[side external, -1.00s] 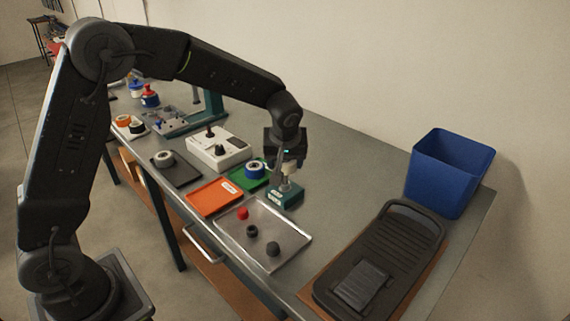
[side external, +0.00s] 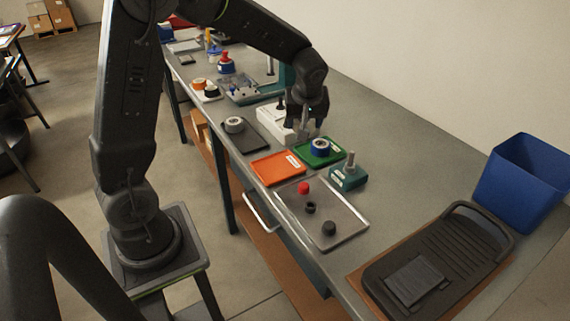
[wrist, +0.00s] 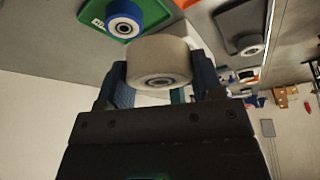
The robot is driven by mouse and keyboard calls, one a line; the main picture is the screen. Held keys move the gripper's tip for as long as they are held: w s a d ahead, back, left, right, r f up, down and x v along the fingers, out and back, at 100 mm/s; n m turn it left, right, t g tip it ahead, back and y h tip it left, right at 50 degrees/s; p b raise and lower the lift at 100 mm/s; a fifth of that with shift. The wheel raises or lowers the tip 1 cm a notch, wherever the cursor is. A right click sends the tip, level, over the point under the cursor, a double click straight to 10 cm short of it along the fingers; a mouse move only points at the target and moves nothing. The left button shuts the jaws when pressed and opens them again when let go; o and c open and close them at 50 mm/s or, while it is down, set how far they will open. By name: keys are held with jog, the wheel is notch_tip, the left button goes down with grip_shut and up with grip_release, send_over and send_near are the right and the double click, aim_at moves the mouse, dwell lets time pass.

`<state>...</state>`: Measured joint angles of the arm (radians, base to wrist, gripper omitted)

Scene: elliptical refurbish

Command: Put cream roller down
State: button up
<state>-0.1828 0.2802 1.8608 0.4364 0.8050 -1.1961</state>
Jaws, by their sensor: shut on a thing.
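The cream roller (wrist: 160,62) is between the fingers of my gripper (wrist: 163,80) in the wrist view, with its round hub facing the camera. In the side external view, my gripper (side external: 304,128) is above the bench by the white machine (side external: 272,121), behind the green tray (side external: 330,159). The roller is mostly hidden there by the fingers. A teal fixture (side external: 346,180) with a bare upright post stands to the right of my gripper. Another pale roller (side external: 234,125) lies on a dark tray (side external: 252,143).
A blue-rimmed roller (side external: 321,147) sits on the green tray. An orange tray (side external: 278,168) is empty. A metal tray (side external: 345,222) holds red and dark caps. A black slatted tray (side external: 440,270) and blue bin (side external: 522,180) are at the right. Bare bench lies behind the fixture.

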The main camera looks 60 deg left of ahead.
jog(key=s+a+n+g, duration=0.1)
jog(key=s+a+n, duration=0.2)
jog(key=s+a, duration=0.3)
jog(key=s+a+n+g, duration=0.1)
jog(key=s+a+n, duration=0.15)
jog(key=s, duration=0.65)
send_over(276, 165)
jog(key=d, duration=0.1)
notch_tip(276, 165, down, 7)
jog(key=shift+r, duration=0.1)
jog(key=shift+f, duration=2)
